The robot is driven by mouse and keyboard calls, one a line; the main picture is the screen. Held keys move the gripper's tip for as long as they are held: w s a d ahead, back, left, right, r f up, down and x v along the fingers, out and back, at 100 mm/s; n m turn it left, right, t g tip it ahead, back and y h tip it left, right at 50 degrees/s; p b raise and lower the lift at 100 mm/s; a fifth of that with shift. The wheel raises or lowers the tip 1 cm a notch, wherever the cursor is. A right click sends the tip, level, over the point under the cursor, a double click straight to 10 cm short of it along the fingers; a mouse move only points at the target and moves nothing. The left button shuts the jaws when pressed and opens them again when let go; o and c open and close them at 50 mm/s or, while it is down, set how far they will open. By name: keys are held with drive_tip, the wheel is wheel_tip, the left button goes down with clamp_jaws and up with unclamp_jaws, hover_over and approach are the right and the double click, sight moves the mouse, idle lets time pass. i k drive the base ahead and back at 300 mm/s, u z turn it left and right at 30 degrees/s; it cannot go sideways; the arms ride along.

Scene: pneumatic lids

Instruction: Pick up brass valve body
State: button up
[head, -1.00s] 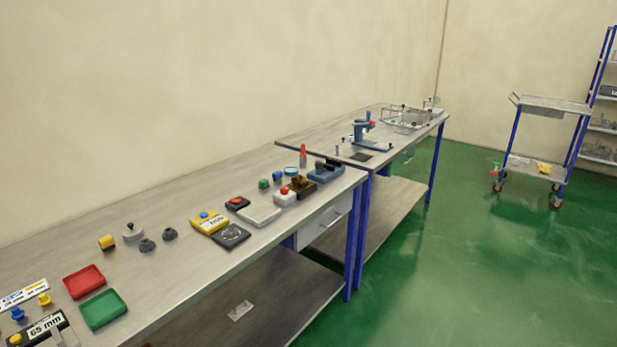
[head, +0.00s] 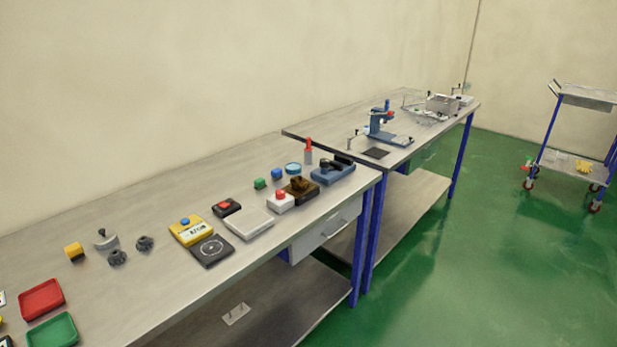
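No object shows clearly enough to be named the brass valve body for certain. A small brown, brass-toned block (head: 301,188) sits near the right end of the near workbench (head: 150,290), between a white box with a red button (head: 280,202) and a blue fixture (head: 333,174). It is too small to tell whether it is the valve body. A yellow item (head: 583,168) lies on the lower shelf of a cart at the far right, its shape also unclear. My gripper is not in view.
Red (head: 41,299) and green (head: 51,332) trays lie at the near left. Several small parts and a yellow device (head: 190,231) stand along the bench. A second bench behind holds a blue press (head: 382,122). Green floor (head: 450,270) is clear on the right.

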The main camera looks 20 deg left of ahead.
sight(300, 183)
drive_tip(key=i, duration=2.6)
drive_tip(key=u, duration=2.65)
